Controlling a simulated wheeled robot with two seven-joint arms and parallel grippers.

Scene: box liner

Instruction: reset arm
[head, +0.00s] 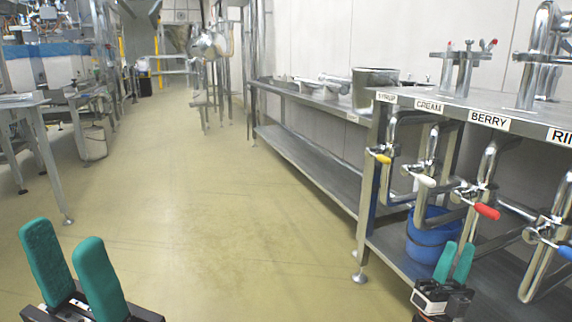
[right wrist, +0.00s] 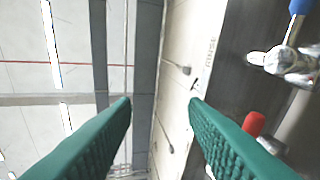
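My left gripper (head: 64,234) is at the bottom left of the head view, pointing up. Its two green fingers stand apart with nothing between them. My right gripper (head: 457,248) is at the lower right of the head view, in front of the steel bench with valves. In the right wrist view its green fingers (right wrist: 160,101) are spread wide and empty. What it may be touching cannot be told, but no contact shows.
The steel bench (head: 440,97) on the right carries pipes with yellow, white, red and blue valve handles. A blue bucket (head: 424,243) sits on its lower shelf. A steel pot (head: 374,88) stands farther back. A metal table (head: 22,101) is at left. The middle floor is clear.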

